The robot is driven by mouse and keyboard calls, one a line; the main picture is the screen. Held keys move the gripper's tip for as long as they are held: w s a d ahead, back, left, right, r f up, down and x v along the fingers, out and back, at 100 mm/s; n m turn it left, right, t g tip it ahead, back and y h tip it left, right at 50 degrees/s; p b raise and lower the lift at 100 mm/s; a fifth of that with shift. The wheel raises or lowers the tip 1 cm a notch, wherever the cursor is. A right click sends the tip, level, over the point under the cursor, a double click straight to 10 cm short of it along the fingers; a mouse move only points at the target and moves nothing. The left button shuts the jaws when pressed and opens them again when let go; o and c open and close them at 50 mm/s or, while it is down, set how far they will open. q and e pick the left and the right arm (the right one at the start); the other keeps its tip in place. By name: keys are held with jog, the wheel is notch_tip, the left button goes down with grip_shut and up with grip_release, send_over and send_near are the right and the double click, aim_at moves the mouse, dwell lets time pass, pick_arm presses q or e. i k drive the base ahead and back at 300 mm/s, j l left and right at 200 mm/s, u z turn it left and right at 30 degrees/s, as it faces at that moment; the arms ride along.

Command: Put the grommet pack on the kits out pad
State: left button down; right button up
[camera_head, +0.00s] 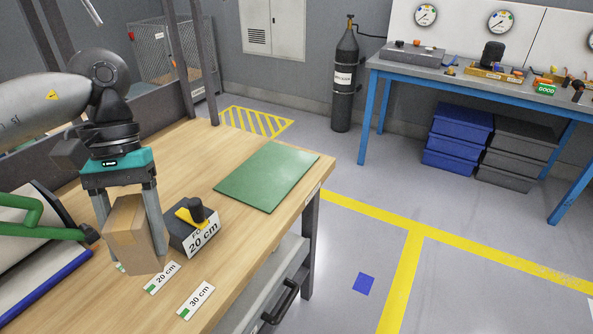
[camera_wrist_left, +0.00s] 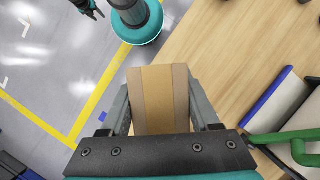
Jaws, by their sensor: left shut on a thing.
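My left gripper (camera_head: 133,228) is shut on a brown cardboard box (camera_head: 137,248), with one finger along each side. The box appears to be the grommet pack; I can read no label on it. It stands upright over the left part of the wooden table, and I cannot tell whether its bottom touches the wood. In the left wrist view the box (camera_wrist_left: 160,100) sits between the fingers. A flat green pad (camera_head: 267,176) lies bare near the table's far right edge, apart from the box; no name shows on it. My right gripper (camera_wrist_left: 88,8) appears small at the top of the wrist view.
A dark block (camera_head: 190,236) with a black and yellow top and a "20 cm" label stands close right of the box, between it and the pad. Distance labels (camera_head: 195,301) lie in front. A green-handled, blue-edged thing (camera_head: 38,232) is at the left.

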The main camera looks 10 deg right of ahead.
aim_at(272, 179)
jog(key=i+l+z, duration=0.3)
jog(key=i+z, duration=0.3)
jog(key=i+l, duration=0.15)
jog(key=i, duration=0.5)
